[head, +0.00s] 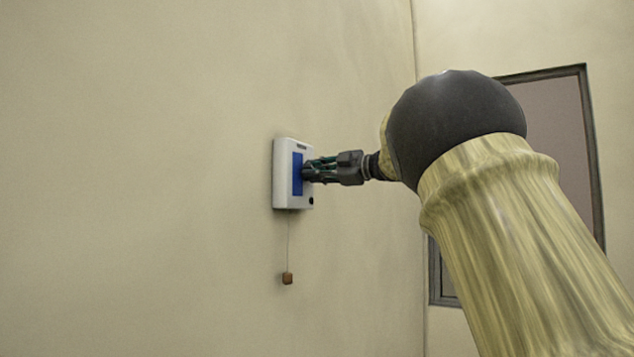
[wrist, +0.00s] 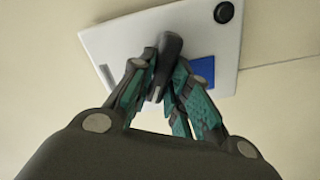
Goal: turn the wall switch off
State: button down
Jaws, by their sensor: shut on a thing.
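The wall switch is a white box (head: 281,175) with a blue panel (head: 297,174) on its front, fixed to the wall. In the wrist view the white box (wrist: 112,42) is tilted across the top, with part of the blue panel (wrist: 203,72) showing. A dark lever (wrist: 170,48) stands out from the panel. My gripper (head: 308,170) is at the blue panel. In the wrist view my gripper (wrist: 163,84) has its fingers closed around the dark lever. The lever is hidden behind the fingers in the head view, so I cannot tell its position there.
A small brown block (head: 288,278) hangs on a thin cord below the box. A round black knob (wrist: 224,12) sits at a corner of the box. A dark-framed door or panel (head: 545,105) is on the adjoining wall at right. The wall left of the box is clear.

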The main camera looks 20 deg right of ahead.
jog(key=shift+f+n+b, duration=0.15)
jog(key=shift+n+b, duration=1)
jog(key=shift+n, duration=0.3)
jog(key=shift+f+n+b, duration=0.15)
jog(key=shift+n+b, duration=1)
jog(key=shift+n, duration=0.3)
jog(key=c, duration=1.4)
grip_release()
jog(key=shift+o, duration=0.2)
jog(key=shift+s+r, duration=0.1)
jog(key=v, duration=1.2)
